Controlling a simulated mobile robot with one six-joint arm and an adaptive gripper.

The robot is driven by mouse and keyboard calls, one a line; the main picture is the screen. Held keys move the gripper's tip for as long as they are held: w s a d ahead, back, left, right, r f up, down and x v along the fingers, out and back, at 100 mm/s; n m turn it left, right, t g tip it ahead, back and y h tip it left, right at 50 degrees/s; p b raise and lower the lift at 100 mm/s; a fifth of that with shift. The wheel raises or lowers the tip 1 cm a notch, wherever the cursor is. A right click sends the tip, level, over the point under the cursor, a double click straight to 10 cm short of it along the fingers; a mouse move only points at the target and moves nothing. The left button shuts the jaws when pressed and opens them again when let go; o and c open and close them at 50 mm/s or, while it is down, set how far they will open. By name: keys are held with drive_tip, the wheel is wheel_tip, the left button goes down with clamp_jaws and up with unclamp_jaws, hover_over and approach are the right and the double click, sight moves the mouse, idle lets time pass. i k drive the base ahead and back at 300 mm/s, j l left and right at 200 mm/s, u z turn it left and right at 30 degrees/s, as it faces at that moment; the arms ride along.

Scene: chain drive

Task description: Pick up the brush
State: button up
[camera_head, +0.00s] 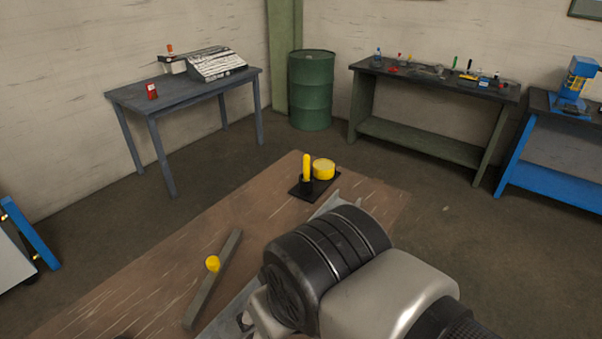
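A yellow upright handle (306,166), which looks like the brush, stands in a small black holder (307,185) near the far end of the brown table. Its lower end is hidden in the holder, and no bristles show. A round yellow tin (324,168) sits right beside it on the same black base. My arm fills the lower middle of the view, nearer than the brush and apart from it in the picture. The fingers of my gripper cannot be made out, so I cannot see what they hold.
Behind stand a grey-blue table (128,100), a green drum (311,90) and a green workbench (425,143). Floor separates them.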

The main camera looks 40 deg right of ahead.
sight(306, 159)
drive_tip(key=i+l+u, duration=0.25)
drive_tip(key=l, duration=0.9)
drive_tip(key=l+u, duration=0.3)
drive_tip(key=l, duration=0.85)
